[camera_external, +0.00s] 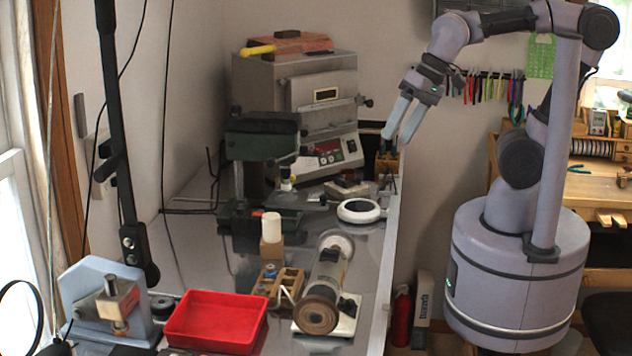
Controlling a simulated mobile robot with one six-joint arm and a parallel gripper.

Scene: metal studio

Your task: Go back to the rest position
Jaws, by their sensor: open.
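My gripper (402,121) hangs in the air above the right edge of the workbench (352,262), pointing down and a little left. Its two pale fingers are apart, with nothing between them. My arm is raised and bent, reaching left from the column at the right. No object touches the gripper in this view.
A red extinguisher (401,318) stands on the floor. The air around my gripper is clear.

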